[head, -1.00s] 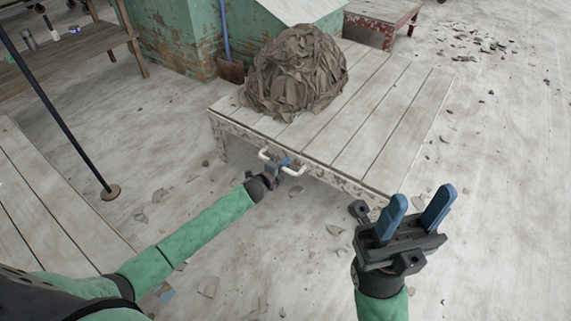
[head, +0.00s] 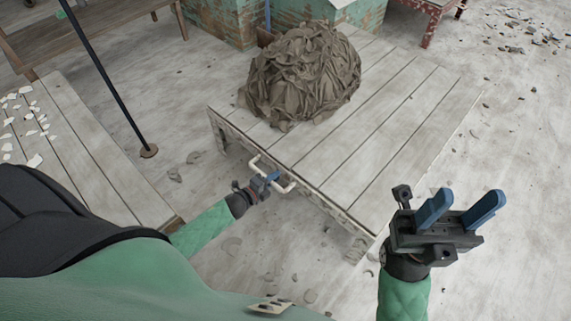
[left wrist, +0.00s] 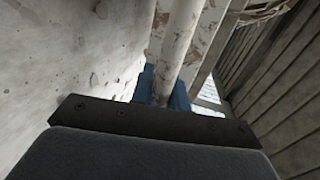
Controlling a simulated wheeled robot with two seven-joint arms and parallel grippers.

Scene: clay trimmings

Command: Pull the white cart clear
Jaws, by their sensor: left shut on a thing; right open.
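The white cart (head: 385,140) is a low, worn plank platform with a chipped front edge. A heap of brown clay trimmings (head: 300,75) sits on its far left part. A pale handle (head: 287,187) sticks out from the cart's front edge. My left gripper (head: 268,180) is shut on this handle; its blue fingers also show around the pale bar (left wrist: 170,65) in the left wrist view. My right gripper (head: 460,212) is open and empty, raised near the cart's front right corner, with its blue fingers apart.
A wooden platform (head: 75,150) with white scraps stands at the left, beside a dark pole on a round foot (head: 149,150). A bench (head: 90,30), a peeling green block (head: 220,22) and a red-edged table (head: 432,25) stand behind. Open floor with rubble lies at the right.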

